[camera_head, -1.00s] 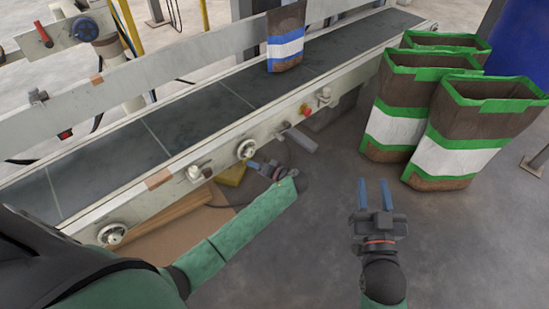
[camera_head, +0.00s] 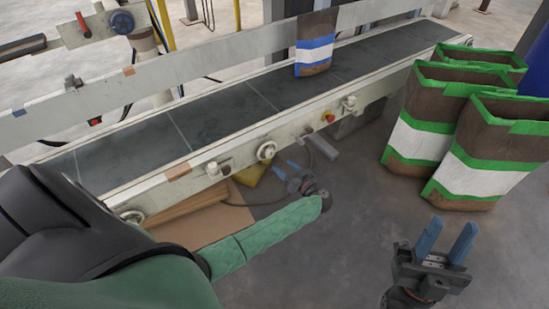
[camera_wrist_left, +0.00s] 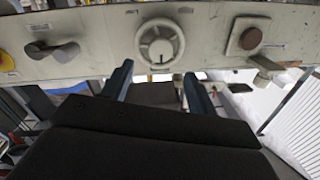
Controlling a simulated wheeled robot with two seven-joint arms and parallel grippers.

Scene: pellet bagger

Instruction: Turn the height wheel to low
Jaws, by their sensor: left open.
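A white handwheel (camera_head: 266,151) sits on the near side rail of the conveyor. In the left wrist view a white handwheel (camera_wrist_left: 160,42) is straight ahead, just beyond the fingertips. My left gripper (camera_head: 287,168) is just below and right of the wheel in the head view. Its blue fingers are apart, with nothing between them, and it looks clear of the wheel. No low mark is readable. My right gripper (camera_head: 447,238) is open and empty above the floor at right.
A red button (camera_head: 328,116) and a clamp knob (camera_head: 213,168) are on the same rail. A blue-striped bag (camera_head: 315,42) stands on the conveyor belt (camera_head: 205,116). Green-edged bags (camera_head: 485,150) stand at right. A cardboard sheet (camera_head: 205,223) lies below the rail.

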